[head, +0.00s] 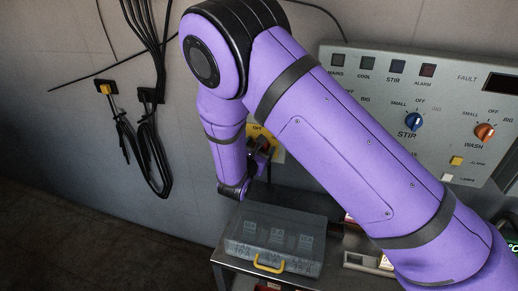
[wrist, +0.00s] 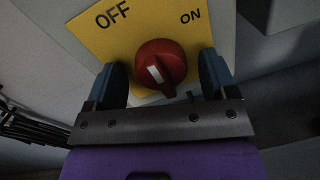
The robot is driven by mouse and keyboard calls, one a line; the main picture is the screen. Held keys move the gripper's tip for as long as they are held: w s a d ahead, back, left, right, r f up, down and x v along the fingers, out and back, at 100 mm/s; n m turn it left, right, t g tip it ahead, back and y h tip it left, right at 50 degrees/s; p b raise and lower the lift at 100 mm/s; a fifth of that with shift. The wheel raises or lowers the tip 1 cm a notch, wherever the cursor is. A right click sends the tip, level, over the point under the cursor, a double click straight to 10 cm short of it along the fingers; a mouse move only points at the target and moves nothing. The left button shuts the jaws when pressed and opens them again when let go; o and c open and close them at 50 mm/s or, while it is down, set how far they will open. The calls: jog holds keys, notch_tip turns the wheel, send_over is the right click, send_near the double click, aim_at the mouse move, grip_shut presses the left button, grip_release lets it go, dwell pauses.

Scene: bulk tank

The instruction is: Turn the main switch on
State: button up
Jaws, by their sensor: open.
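The main switch is a round red knob (wrist: 163,62) on a yellow plate (wrist: 90,38) marked OFF at upper left and ON at upper right in the wrist view. The knob's white mark is tilted, its upper end leaning toward the OFF side. My gripper (wrist: 161,66) is open, with one dark blue finger on each side of the knob. Small gaps show between the fingers and the knob, so it is not gripped. In the head view the yellow plate (head: 253,131) is partly hidden behind my arm and gripper (head: 262,155).
A grey control panel (head: 450,75) with a blue STIR knob (head: 413,121) and an orange WASH knob (head: 485,132) is at the right. A clear lidded box (head: 277,237) with a yellow handle stands on a metal stand below. Black cables (head: 148,125) hang on the left wall.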

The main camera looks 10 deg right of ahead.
jog(key=c, duration=0.9)
jog(key=shift+m, duration=0.3)
jog(key=m, duration=0.3)
jog(key=shift+d, duration=0.1)
jog(key=m, duration=0.4)
jog(key=shift+m+g+y, duration=0.3)
jog(key=shift+m, duration=0.1)
jog(key=m, duration=0.4)
jog(key=shift+s+d, duration=0.1)
jog(key=shift+m+y, duration=0.6)
jog(key=shift+m, duration=1.6)
jog(key=shift+f, duration=0.1)
